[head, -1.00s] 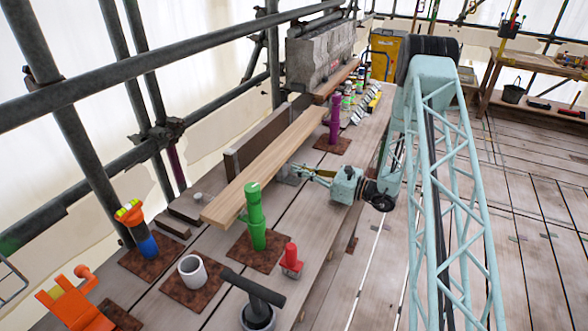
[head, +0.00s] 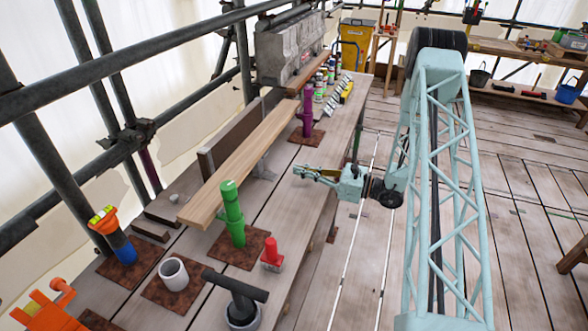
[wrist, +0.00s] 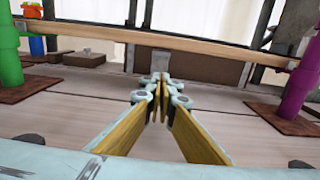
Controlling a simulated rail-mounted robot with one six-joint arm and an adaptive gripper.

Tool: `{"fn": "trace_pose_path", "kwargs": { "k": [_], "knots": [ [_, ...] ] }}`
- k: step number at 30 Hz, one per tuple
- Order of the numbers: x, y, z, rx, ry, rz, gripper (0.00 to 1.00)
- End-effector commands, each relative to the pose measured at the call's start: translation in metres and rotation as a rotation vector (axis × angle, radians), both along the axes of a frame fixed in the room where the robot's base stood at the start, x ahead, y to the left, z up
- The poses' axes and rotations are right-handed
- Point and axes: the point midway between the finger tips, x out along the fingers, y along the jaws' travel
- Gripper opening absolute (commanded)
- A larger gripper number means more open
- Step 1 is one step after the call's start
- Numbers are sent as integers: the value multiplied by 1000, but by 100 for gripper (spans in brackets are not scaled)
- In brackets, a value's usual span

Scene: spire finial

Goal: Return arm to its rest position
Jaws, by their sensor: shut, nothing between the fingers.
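My gripper (head: 300,173) is shut and empty in the head view, held out level over the right part of the workbench (head: 292,222), to the right of the long plank. In the wrist view my gripper's fingers (wrist: 160,90) meet at their tips, with nothing between them. Beyond the tips is the plank (wrist: 190,45) on a small grey support (wrist: 161,62). The green post (wrist: 10,55) stands at the left of that view and the purple post (wrist: 300,75) at the right. Both posts are apart from my gripper.
In the head view, the green post (head: 232,215), red piece (head: 271,252), white cup (head: 173,273) and dark T-shaped tool (head: 238,292) stand on the near bench. The purple post (head: 307,112) is farther back. Scaffold poles (head: 110,80) line the left.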

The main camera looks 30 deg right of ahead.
Motion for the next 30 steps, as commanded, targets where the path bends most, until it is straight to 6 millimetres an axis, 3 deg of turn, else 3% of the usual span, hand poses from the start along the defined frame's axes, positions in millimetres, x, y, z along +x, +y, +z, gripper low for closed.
{"fn": "trace_pose_path", "kwargs": {
  "k": [23,30],
  "knots": [
    [-4,-3,0,0,0,2,0],
    [-5,8,14,-19,-8,34,0]
  ]
}}
